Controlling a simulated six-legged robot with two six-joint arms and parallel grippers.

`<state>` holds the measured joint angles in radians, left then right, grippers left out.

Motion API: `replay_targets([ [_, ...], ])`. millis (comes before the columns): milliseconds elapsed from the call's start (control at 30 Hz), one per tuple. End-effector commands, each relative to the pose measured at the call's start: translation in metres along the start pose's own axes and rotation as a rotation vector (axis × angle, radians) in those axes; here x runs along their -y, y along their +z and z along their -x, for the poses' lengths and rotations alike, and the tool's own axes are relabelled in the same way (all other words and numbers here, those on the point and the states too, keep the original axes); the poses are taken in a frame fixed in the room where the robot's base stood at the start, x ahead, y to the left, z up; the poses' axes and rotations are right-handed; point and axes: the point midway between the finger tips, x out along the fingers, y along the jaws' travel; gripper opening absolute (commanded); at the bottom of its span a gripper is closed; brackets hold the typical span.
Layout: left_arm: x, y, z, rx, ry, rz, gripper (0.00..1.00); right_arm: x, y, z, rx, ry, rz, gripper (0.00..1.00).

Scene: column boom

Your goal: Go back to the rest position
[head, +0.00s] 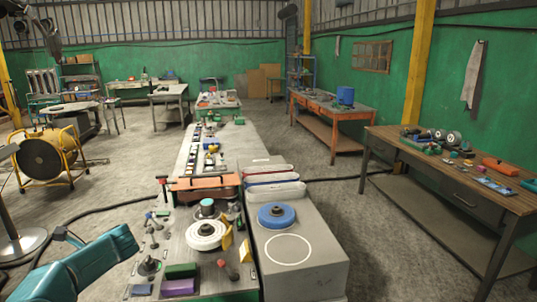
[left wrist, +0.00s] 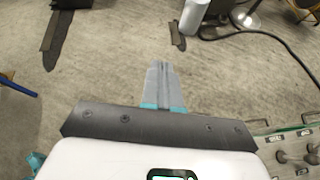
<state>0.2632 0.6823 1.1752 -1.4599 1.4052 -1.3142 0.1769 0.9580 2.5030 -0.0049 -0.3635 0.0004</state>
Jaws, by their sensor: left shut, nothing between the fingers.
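My left gripper (left wrist: 164,85) shows in the left wrist view with its two grey fingers together and nothing between them. It hangs over bare concrete floor, with the bench edge to its right. In the head view only a teal part of my left arm (head: 75,268) shows, at the lower left, beside the near end of the long bench. The gripper itself cannot be made out there. My right gripper is in neither view.
The long bench (head: 190,235) carries a white disc (head: 205,235), a green block (head: 181,271) and a purple block (head: 179,287). A blue disc (head: 277,216) lies on the grey box (head: 310,270) beside a white ring outline. A yellow drum fan (head: 45,158) stands left.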

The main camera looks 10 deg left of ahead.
Motion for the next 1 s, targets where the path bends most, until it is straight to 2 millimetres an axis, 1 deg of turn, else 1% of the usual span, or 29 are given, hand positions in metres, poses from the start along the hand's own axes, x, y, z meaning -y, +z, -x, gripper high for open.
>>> replay_targets([
  [167,0.007,-0.029,-0.003,-0.06,-0.029,0.0,0.0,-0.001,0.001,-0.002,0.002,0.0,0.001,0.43],
  [367,0.016,-0.068,-0.003,-0.143,-0.065,0.003,0.0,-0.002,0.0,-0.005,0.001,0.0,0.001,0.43],
  [467,0.017,-0.09,-0.003,-0.193,-0.082,0.009,0.0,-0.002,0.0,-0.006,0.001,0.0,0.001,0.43],
  [500,0.017,-0.102,-0.002,-0.218,-0.089,0.009,0.0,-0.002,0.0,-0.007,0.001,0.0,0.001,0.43],
  [567,0.017,-0.119,-0.001,-0.259,-0.098,0.016,0.0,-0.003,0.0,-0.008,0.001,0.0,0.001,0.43],
  [600,0.017,-0.135,0.0,-0.293,-0.105,0.021,0.0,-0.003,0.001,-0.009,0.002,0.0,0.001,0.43],
  [667,0.017,-0.159,0.003,-0.35,-0.112,0.029,0.0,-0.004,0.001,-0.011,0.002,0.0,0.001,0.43],
  [700,0.015,-0.178,0.005,-0.394,-0.116,0.037,0.0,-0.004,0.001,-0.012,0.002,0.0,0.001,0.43],
  [767,0.012,-0.207,0.01,-0.463,-0.118,0.053,0.0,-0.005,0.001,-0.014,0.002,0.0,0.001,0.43],
  [800,0.009,-0.226,0.013,-0.51,-0.115,0.065,0.0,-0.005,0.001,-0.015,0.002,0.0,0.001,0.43],
  [867,0.004,-0.254,0.02,-0.58,-0.108,0.086,0.0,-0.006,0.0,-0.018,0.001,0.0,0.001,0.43],
  [900,-0.001,-0.272,0.024,-0.627,-0.099,0.102,0.0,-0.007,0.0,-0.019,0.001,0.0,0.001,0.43],
  [967,-0.009,-0.299,0.032,-0.697,-0.081,0.128,0.0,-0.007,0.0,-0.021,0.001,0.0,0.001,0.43],
  [1000,-0.015,-0.316,0.037,-0.744,-0.065,0.148,0.0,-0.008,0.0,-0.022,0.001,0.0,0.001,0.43],
])
